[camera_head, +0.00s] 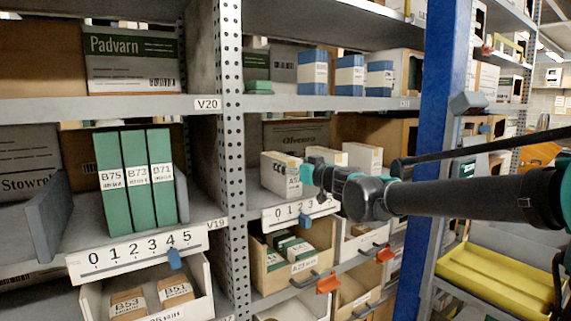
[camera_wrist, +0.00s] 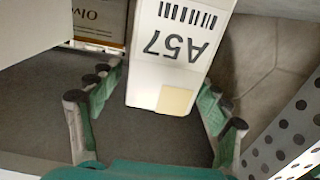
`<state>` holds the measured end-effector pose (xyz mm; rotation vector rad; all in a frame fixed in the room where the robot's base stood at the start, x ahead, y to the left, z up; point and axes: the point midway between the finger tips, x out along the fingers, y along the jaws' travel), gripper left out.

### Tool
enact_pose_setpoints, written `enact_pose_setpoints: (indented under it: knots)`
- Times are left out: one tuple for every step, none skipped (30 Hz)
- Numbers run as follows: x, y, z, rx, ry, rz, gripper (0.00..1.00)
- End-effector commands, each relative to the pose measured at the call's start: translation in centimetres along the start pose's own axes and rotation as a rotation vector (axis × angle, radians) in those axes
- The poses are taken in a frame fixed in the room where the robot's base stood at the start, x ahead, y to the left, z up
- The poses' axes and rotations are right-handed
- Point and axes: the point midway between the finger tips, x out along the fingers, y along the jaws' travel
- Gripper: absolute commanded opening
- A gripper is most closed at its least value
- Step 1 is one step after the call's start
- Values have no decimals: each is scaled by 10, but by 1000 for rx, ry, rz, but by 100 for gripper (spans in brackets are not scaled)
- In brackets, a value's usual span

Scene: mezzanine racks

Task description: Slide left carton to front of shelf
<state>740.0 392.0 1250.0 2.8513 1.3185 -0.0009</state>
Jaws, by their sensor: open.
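The left carton (camera_head: 280,174) is white with a label partly hidden by my gripper, on the middle bay's shelf in the head view. In the wrist view the white carton (camera_wrist: 178,45) reads A57 upside down, with a barcode and a beige patch. My gripper (camera_head: 312,174) is at its right front in the head view. In the wrist view the open fingers (camera_wrist: 160,88) stand either side of the carton's near end, with gaps visible on both sides. The shelf (camera_wrist: 150,140) is bare dark grey before the carton.
Two more white cartons (camera_head: 362,157) stand to the right on the same shelf. A number strip (camera_head: 290,213) with a blue marker runs along the shelf front. A perforated post (camera_head: 232,150) stands left and a blue post (camera_head: 440,140) right. A brown box (camera_wrist: 100,22) lies behind.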

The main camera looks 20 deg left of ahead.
Motion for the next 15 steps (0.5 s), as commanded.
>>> enact_pose_setpoints:
  knots:
    - [-11, 0, 0, 0, 0, 1, 77]
    - [-16, 0, 0, 0, 0, 0, 77]
    - [-24, 0, 0, 0, 0, 0, 77]
    - [-29, 0, 0, 0, 0, 1, 77]
    - [-34, 0, 0, 0, 0, 1, 77]
    - [-42, 0, 0, 0, 0, 2, 77]
    - [-46, 0, 0, 0, 0, 1, 77]
    - [-51, 0, 0, 0, 0, 1, 77]
    - [-57, 0, 0, 0, 0, 0, 77]
    - [-61, 0, 0, 0, 0, 0, 77]
    - [-65, 0, 0, 0, 0, 0, 77]
    - [-70, 0, 0, 0, 0, 1, 77]
    - [-73, 0, 0, 0, 0, 1, 77]
    - [-76, 0, 0, 0, 0, 1, 77]
    - [-79, 0, 0, 0, 0, 1, 77]
